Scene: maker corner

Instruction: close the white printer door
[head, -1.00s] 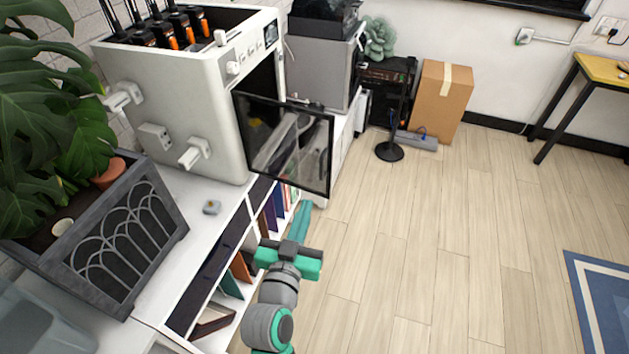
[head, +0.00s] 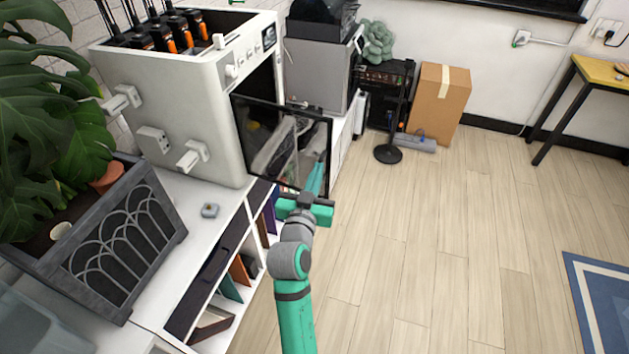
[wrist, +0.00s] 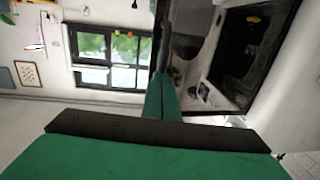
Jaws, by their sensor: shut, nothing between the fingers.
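The white printer (head: 190,105) stands on the white shelf unit at the left. Its door (head: 284,138), a dark-framed clear panel, is swung open and sticks out to the right over the floor side of the shelf. My gripper (head: 316,178) is shut and empty, with its fingers by the door's lower right part, near its free edge. In the wrist view the fingers (wrist: 163,90) point toward the dark frame of the door (wrist: 242,55). I cannot tell whether they touch it.
A planter (head: 110,240) with a large leafy plant stands on the shelf unit (head: 200,235) in front of the printer. A grey machine (head: 318,72) stands behind the door. A black stand (head: 389,153) and a cardboard box (head: 438,100) are farther back.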

